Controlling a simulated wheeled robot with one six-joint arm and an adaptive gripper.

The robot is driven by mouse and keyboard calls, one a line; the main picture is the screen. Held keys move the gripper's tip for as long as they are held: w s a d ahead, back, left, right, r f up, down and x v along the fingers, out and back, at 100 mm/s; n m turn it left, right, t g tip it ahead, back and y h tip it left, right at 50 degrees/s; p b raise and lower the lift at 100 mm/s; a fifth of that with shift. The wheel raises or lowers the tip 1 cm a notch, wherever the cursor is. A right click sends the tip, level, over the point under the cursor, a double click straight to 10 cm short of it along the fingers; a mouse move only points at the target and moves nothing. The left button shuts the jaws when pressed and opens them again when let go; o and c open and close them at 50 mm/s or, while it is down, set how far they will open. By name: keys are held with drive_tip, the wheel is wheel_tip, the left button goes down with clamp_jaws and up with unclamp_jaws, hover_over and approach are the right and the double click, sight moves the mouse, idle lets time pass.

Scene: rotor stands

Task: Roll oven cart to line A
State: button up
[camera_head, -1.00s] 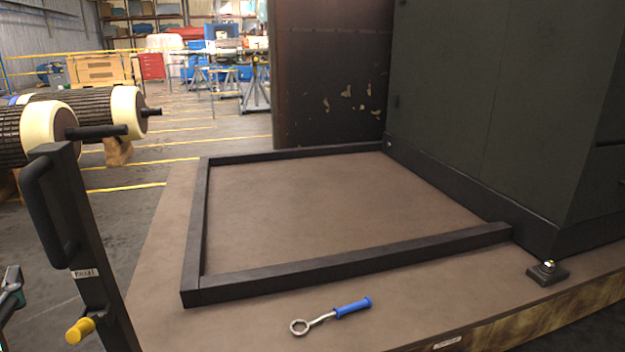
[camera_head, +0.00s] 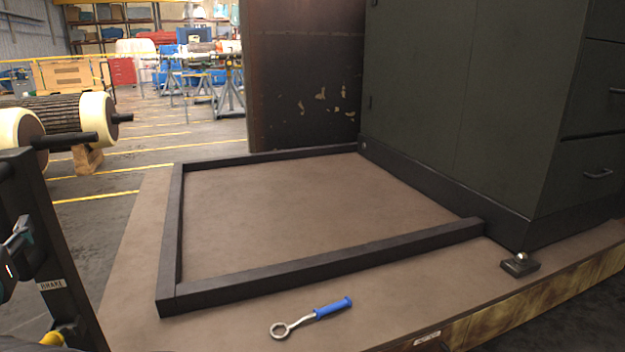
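A dark upright post (camera_head: 59,270) stands at the left edge, with a label reading "BRAKE" and a yellow knob (camera_head: 52,340) low on it, partly cut off. It stands by a brown flat deck (camera_head: 235,331) bearing a low dark rectangular frame (camera_head: 320,267); I cannot tell whether these belong to the oven cart. A tall dark green cabinet (camera_head: 440,110) stands on the deck at the right. My gripper (camera_head: 22,232) shows only in part at the left edge, in front of the post. Whether it touches the post is unclear.
A blue-handled ring wrench (camera_head: 315,315) lies on the deck's near part. A metal foot (camera_head: 520,264) sits by the cabinet corner. Rotors with cream ends (camera_head: 97,119) rest on wooden blocks at left. Yellow lines (camera_head: 100,196) cross open grey floor beyond.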

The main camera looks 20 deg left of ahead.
drive_tip(key=shift+x, duration=1.2)
clamp_jaws()
